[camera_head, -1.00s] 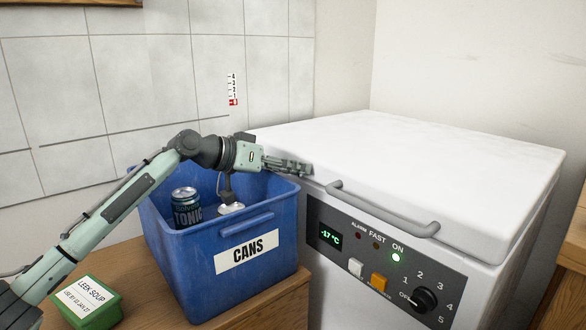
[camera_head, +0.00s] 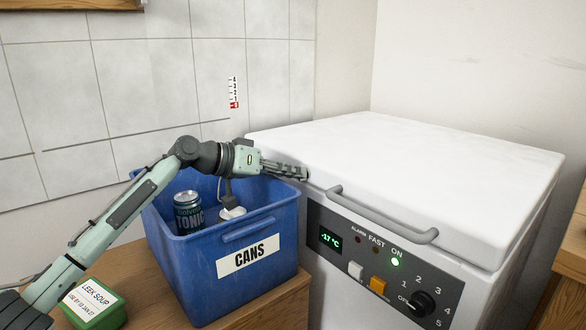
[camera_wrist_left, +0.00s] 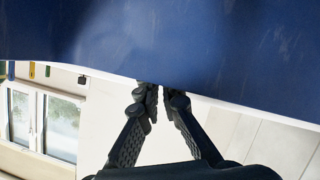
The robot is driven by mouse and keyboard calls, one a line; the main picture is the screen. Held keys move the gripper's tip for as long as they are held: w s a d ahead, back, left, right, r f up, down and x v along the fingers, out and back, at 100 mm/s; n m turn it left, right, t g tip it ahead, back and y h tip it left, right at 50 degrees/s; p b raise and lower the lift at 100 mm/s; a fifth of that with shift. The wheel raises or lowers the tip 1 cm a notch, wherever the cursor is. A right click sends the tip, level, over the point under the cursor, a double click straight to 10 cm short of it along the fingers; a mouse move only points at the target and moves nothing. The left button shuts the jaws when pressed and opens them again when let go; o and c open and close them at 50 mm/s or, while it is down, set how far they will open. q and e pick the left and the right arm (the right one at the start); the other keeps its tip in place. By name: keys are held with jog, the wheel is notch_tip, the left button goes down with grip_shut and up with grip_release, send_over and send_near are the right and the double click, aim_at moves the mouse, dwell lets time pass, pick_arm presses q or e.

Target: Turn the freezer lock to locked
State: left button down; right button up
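The white chest freezer (camera_head: 400,165) stands at the right with its lid shut. Its front panel (camera_head: 360,262) shows -17 °C, a lit green ON light and a black dial (camera_head: 421,302). I cannot make out the freezer lock in either view. My left gripper (camera_head: 304,172) is at the freezer's near left corner, just below the lid's edge and above the blue bin's right rim. In the left wrist view its fingertips (camera_wrist_left: 159,95) are close together with a narrow gap. Whether anything is between them is hidden. My right gripper is out of view.
The blue CANS bin (camera_head: 200,262) stands left of the freezer, close under my left wrist, with a tonic can (camera_head: 188,214) inside. A green leek soup box (camera_head: 93,302) lies on the wooden top. The lid handle (camera_head: 385,220) juts out in front.

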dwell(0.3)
pick_arm(q)
jog(key=c, duration=1.7)
grip_release()
jog(key=shift+d, duration=0.1)
